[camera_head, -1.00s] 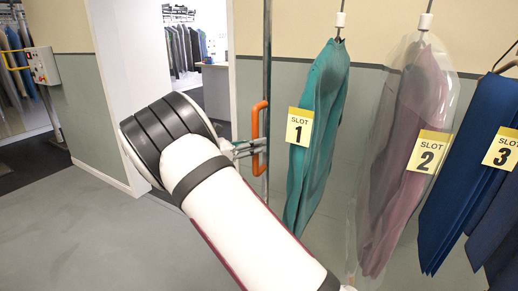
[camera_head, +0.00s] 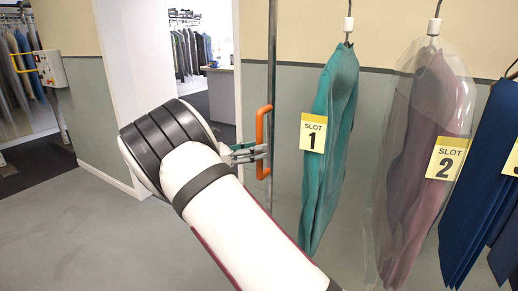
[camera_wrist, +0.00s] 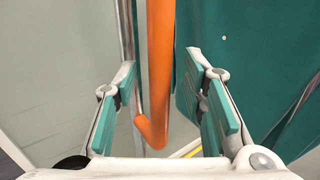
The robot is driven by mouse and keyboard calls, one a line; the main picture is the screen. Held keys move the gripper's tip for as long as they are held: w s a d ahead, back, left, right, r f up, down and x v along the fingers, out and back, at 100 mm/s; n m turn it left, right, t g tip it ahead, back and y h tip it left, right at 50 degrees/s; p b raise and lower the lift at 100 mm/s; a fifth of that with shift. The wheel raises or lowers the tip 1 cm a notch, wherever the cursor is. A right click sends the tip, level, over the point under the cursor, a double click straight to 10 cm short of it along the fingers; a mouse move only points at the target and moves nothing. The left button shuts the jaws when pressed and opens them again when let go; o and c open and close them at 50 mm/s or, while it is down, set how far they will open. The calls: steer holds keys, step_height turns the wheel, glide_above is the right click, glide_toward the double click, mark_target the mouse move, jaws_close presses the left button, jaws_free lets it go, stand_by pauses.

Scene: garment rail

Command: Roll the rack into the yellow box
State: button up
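The rack shows in the head view as an upright metal post (camera_head: 272,60) with an orange handle (camera_head: 262,130) on it. Garments hang to its right: a teal one (camera_head: 335,115) tagged slot 1, and a mauve one in clear wrap (camera_head: 415,130) tagged slot 2. My gripper (camera_head: 258,152) is at the lower part of the handle. In the wrist view, my gripper (camera_wrist: 168,85) is open, its fingers on either side of the orange handle (camera_wrist: 160,60), with gaps visible on both sides. No yellow box on the floor can be made out in the head view.
Dark blue garments (camera_head: 480,190) hang at the right edge. A wall control box with a yellow bar (camera_head: 52,68) is at the left. A doorway (camera_head: 205,80) opens behind. The grey floor (camera_head: 70,220) at the left is clear.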

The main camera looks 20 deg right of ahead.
steer(key=a, duration=1)
steer(key=shift+s, duration=0.4)
steer(key=shift+a, duration=0.1)
